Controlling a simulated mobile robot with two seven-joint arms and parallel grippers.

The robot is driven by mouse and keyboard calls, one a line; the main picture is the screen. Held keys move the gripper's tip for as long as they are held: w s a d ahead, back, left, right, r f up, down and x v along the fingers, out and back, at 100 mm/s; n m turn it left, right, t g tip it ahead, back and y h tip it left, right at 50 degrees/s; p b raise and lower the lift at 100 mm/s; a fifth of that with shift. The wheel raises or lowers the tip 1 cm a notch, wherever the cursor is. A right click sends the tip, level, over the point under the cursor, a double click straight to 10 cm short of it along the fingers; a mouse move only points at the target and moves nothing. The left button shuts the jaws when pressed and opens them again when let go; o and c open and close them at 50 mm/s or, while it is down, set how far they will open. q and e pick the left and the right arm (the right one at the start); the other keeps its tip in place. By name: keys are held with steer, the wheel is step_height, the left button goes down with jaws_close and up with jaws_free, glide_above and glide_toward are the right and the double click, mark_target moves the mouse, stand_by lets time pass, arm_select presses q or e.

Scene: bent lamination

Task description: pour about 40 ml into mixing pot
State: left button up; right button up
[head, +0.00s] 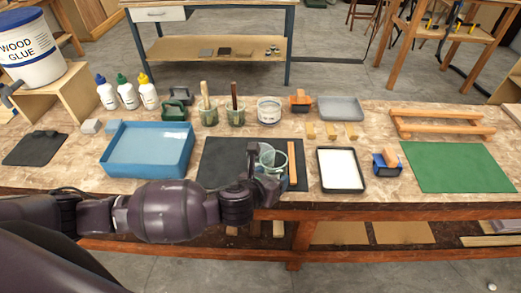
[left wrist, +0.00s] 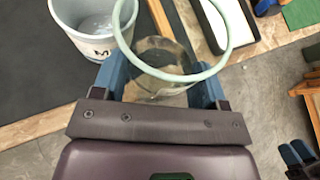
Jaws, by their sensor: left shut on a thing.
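My left gripper (head: 262,181) is shut on a clear cup (head: 274,162) with a pale green rim. In the left wrist view the cup (left wrist: 158,60) sits between the blue fingers (left wrist: 158,88), and its rim faces the camera. I cannot tell how much liquid it holds. The mixing pot (left wrist: 92,46), a light grey pot with a partly hidden letter label, stands upright on the dark mat (head: 218,160), just left of the cup in the wrist view. The pot's inside looks grey, and its contents are unclear. In the head view the cup and pot overlap.
A wooden stick (head: 292,164) lies by the mat's right side. A white-filled black tray (head: 340,170) stands further right. A blue basin (head: 148,150) stands left. Two pots with brushes (head: 235,117) and a pale tub (head: 269,110) stand behind. The bench's front edge is close.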

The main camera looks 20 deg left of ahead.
mark_target(263, 166)
arm_select(q)
steer(key=r, duration=0.1)
steer(key=r+g, duration=0.1)
steer(key=w+a+r+n+h+p, duration=0.1)
steer(key=shift+w+r+g, duration=0.1)
steer(key=shift+r+g, duration=0.2)
steer(key=shift+r, duration=0.05)
steer(key=shift+w+a+n, duration=0.1)
steer(key=shift+n, duration=0.2)
steer(key=shift+w+a+r+n+g+h+b, duration=0.3)
steer(key=shift+w+a+r+n+g+h, duration=0.35)
steer(key=shift+g, duration=0.35)
steer(key=shift+w+r+n+g+h, duration=0.2)
steer(key=shift+r+n+g+h, duration=0.15)
steer(key=shift+r+g+h, duration=0.2)
steer(key=shift+s+f+g+b, duration=0.1)
steer(key=shift+f+g+b, duration=0.2)
steer(key=shift+b, duration=0.3)
steer(key=shift+n, duration=0.3)
arm_select(e)
steer(key=shift+f, duration=0.3)
arm_select(q)
steer(key=shift+a+f+n+g+h+b, duration=0.1)
steer(key=shift+f+n+g+h+b, duration=0.1)
steer(key=shift+n+g+h+b, duration=0.35)
arm_select(e)
steer(key=shift+s+f, duration=0.1)
steer(key=shift+f, duration=0.5)
